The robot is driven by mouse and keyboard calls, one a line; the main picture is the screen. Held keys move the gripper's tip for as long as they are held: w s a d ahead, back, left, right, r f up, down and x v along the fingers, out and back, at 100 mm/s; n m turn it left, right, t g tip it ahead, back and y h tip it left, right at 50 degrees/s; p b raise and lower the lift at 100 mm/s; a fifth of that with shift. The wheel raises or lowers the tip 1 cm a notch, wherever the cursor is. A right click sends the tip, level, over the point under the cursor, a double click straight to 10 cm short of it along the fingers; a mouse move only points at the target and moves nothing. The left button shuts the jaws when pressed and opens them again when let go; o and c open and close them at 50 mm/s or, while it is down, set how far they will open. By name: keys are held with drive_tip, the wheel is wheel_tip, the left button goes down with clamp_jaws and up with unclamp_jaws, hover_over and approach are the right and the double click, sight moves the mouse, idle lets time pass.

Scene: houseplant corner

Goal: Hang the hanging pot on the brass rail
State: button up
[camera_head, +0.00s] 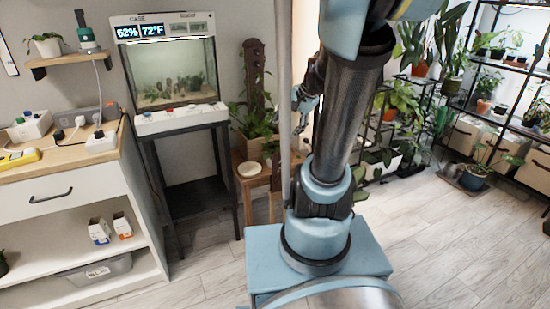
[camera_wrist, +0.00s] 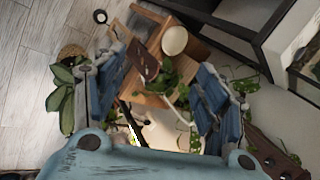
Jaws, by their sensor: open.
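My gripper (camera_wrist: 160,66) is open in the wrist view, with its blue fingers spread apart and nothing clasped. I cannot make out the brass rail.
A dark wooden trellis (camera_head: 254,72) rises behind leafy plants (camera_head: 262,124). A glass terrarium (camera_head: 173,75) on a black stand is to the left. A white cabinet (camera_head: 75,205) stands at far left. Plant shelves (camera_head: 510,75) fill the right. The floor (camera_head: 450,245) is clear at front right.

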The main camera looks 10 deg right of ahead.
drive_tip(key=w+d+r+m+t+y, duration=0.15)
drive_tip(key=w+d+m, duration=0.3)
drive_tip(key=w, duration=0.65)
drive_tip(key=w+d+r+m+t+y, duration=0.1)
drive_tip(key=w+d+r+m+t, duration=0.2)
drive_tip(key=w+m, duration=0.5)
drive_tip(key=w+a+f+n, duration=0.1)
drive_tip(key=w+a+f, duration=0.6)
drive_tip(key=w+f, duration=0.5)
drive_tip(key=shift+w+n, duration=0.35)
drive_tip(key=shift+w, duration=0.25)
drive_tip(key=shift+g, duration=0.25)
drive_tip(key=shift+a, duration=0.1)
clamp_jaws()
